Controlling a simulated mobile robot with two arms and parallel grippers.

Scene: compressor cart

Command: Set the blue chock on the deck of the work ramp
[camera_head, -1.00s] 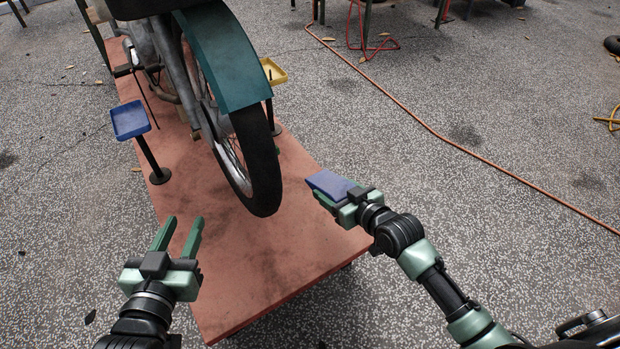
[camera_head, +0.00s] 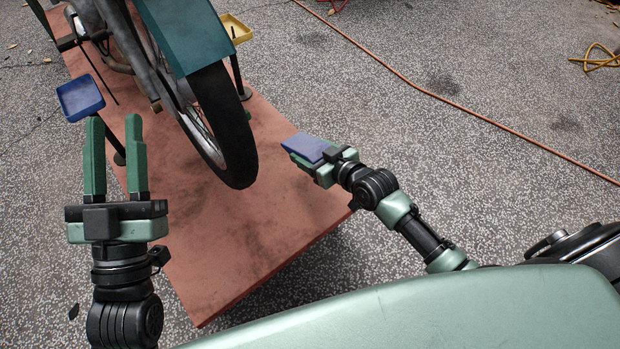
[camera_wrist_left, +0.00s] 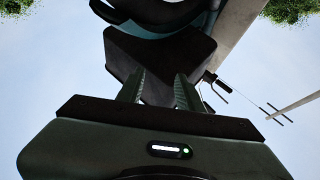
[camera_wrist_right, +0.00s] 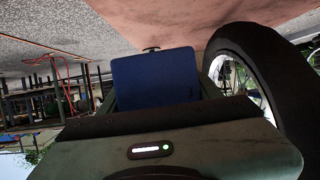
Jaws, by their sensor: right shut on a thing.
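The blue chock (camera_head: 308,147) is in my right gripper (camera_head: 312,160), which is shut on it near the right edge of the work ramp. The chock also shows in the right wrist view (camera_wrist_right: 156,77), between the fingers. The work ramp (camera_head: 235,235) has a reddish deck with a motorcycle's front wheel (camera_head: 228,130) standing over it, left of the chock. The head view does not clearly show how high the chock is above the deck. My left gripper (camera_head: 115,135) is open and empty, at the ramp's left side, its fingers pointing away from me.
A blue tray (camera_head: 80,98) on a post stands left of the motorcycle, just beyond my left fingertips. A yellow tray (camera_head: 236,28) on a post stands beyond the wheel. An orange hose (camera_head: 400,86) lies across the floor. The near part of the deck is clear.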

